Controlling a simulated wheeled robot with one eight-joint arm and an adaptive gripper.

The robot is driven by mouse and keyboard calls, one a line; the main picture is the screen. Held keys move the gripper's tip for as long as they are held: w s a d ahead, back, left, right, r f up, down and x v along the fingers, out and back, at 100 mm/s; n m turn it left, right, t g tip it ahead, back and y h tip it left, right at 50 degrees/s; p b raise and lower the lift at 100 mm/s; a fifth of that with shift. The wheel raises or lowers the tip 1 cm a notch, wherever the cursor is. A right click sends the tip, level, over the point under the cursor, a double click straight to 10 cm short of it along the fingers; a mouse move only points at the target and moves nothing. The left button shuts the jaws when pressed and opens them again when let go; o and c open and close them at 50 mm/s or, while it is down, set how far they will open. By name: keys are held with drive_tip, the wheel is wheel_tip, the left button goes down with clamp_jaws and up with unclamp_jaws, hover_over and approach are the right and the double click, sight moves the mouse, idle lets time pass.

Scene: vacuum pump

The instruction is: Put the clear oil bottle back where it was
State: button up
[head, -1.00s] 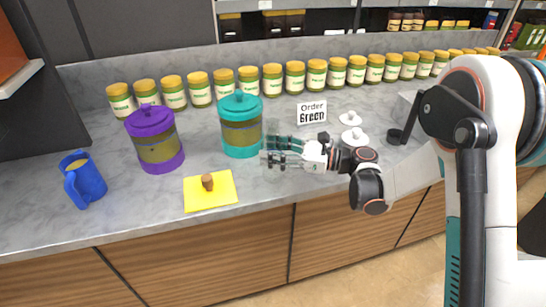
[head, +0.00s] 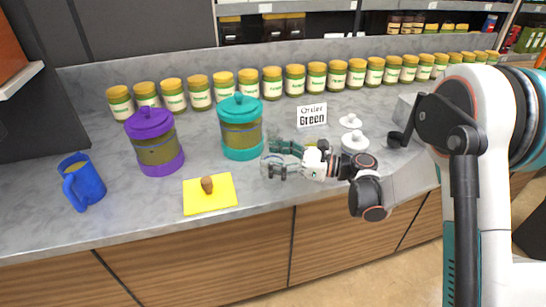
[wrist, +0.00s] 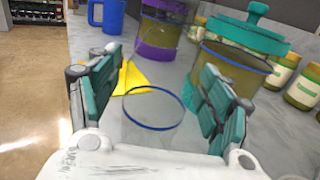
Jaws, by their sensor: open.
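The clear bottle (wrist: 153,108) is see-through with a thin blue ring, and shows between my fingers in the wrist view. In the head view its faint outline (head: 271,164) is at my fingertips, just right of the teal jar. My gripper (head: 270,160) is open, low over the counter; its fingers stand on both sides of the bottle in the wrist view (wrist: 155,100). I cannot tell whether a finger touches the bottle. Its edges are hard to make out.
A teal-lidded jar (head: 241,135) stands close left of my gripper, and a purple-lidded jar (head: 155,150) beyond it. A yellow cloth (head: 220,200) with a brown knob, a blue mug (head: 82,182), white lids (head: 355,141) and an order sign (head: 311,115) are on the counter (head: 130,210).

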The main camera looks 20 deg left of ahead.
drive_tip(key=d+p, duration=0.3)
drive_tip(key=d, duration=0.9)
drive_tip(key=w+d+r+m+t, duration=0.25)
drive_tip(key=r+m+t, duration=0.2)
drive_tip(key=r, duration=0.25)
drive_tip(key=w+d+r+m+t, duration=0.25)
drive_tip(key=r+m+t, duration=0.2)
drive_tip(key=r, duration=0.35)
drive_tip(key=w+d+r+m+t, duration=0.1)
drive_tip(key=w+r+m+t, duration=0.3)
drive_tip(key=r+m, duration=0.25)
drive_tip(key=d+r+m+t+h, duration=0.7)
drive_tip(key=d+r+m+h, duration=0.35)
drive_tip(key=m, duration=0.55)
drive_tip(key=s+d+f+m+g+h, duration=0.5)
drive_tip(key=s+d+f+m+h, duration=0.55)
drive_tip(key=m, duration=0.45)
drive_tip(key=s+a+f+m+g+y, duration=0.1)
drive_tip(key=s+f+m+g, duration=0.2)
drive_tip(key=s+f, duration=0.3)
drive_tip(key=s+a+f+m+g+y, duration=0.1)
drive_tip(key=s+f+m+g, duration=0.3)
drive_tip(key=s, duration=1.2)
wheel_tip(320, 180, down, 3)
drive_tip(key=shift+r+m+g+y, duration=0.15)
drive_tip(key=shift+m+g+y, duration=0.2)
drive_tip(key=shift+y, duration=0.15)
